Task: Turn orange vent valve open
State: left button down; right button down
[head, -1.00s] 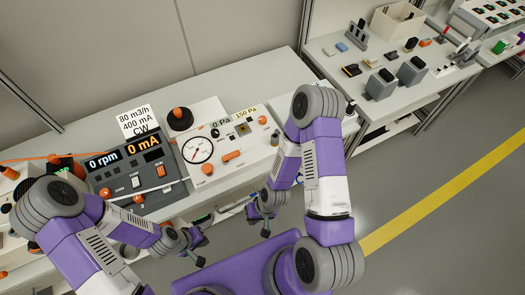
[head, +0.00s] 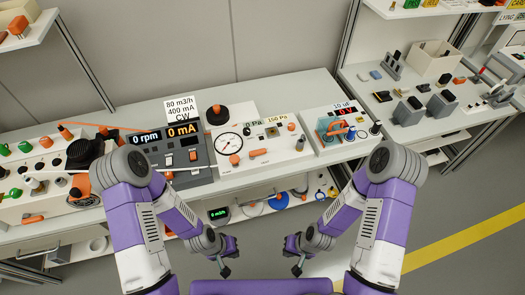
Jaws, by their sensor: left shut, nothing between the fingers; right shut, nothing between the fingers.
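A white panel (head: 262,168) with a round gauge (head: 229,144) and displays reading 0 Pa and 150 Pa stands on the bench. It carries an orange bar-shaped handle (head: 258,152), lying roughly level, and a round orange knob (head: 235,159) below the gauge. I cannot read which of these is the vent valve. My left gripper (head: 227,268) is shut and empty, low in front of the bench. My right gripper (head: 296,268) is shut and empty to its right. Both are well apart from the panel.
A dark motor panel (head: 184,155) reading 0 rpm and 0 mA stands left of the gauge panel. A white box (head: 330,151) with another orange handle stands to the right. A side bench (head: 430,125) holds several grey blocks. A lower shelf runs beneath the bench.

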aim_at(252, 154)
jog(key=i, duration=0.45)
jog(key=u, duration=1.35)
jog(key=k, duration=0.2)
jog(key=z, duration=0.4)
jog(key=i, duration=0.4)
